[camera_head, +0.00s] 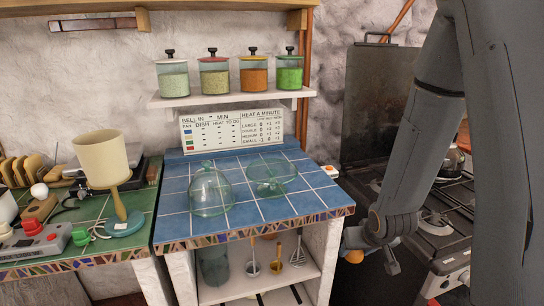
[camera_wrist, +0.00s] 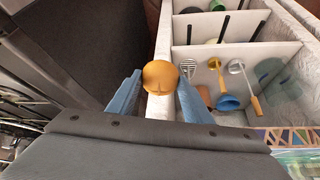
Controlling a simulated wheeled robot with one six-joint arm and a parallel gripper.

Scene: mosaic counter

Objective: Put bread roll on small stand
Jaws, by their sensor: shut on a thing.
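The bread roll (camera_wrist: 160,77) is round and golden brown. In the wrist view it sits between the two blue fingers of my gripper (camera_wrist: 159,83), which is shut on it. In the head view the roll (camera_head: 353,256) shows small and partly hidden, beside my gripper (camera_head: 366,250), in front of and right of the blue counter, below its top. A low clear glass stand (camera_head: 271,175) is on the blue tiled counter (camera_head: 255,212); it looks empty and may be the small stand. A clear glass dome (camera_head: 210,192) stands left of it, close by.
Open shelves (camera_wrist: 240,50) under the blue counter hold utensils, right of the roll in the wrist view. A stove (camera_head: 455,215) stands right of a gap. A sign (camera_head: 232,130) and wall shelf with jars (camera_head: 213,75) are behind. The counter's front is clear.

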